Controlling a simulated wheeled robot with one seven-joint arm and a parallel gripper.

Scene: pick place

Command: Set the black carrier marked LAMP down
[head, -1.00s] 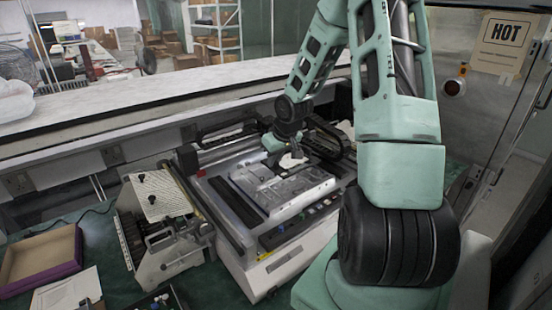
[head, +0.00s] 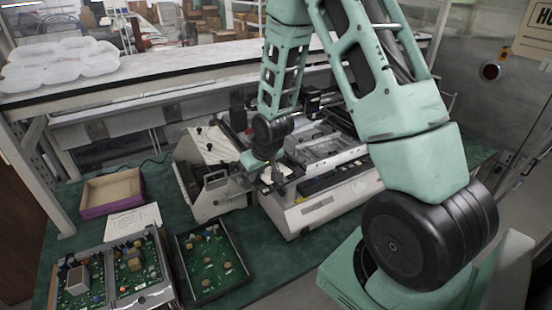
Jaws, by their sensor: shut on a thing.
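My gripper (head: 277,178) hangs at the front left corner of the grey bench machine (head: 318,212), pointing down. It is shut on a small dark thing, which fits the black carrier (head: 268,186). The carrier is largely hidden by the gripper and wrist, and no LAMP marking can be read. I cannot tell whether its underside touches the machine or hangs just above it.
A black tray with a green board (head: 177,246), boards in a metal frame (head: 110,243), a paper (head: 133,221) and an open purple-sided box (head: 111,207) lie further left on the green mat.

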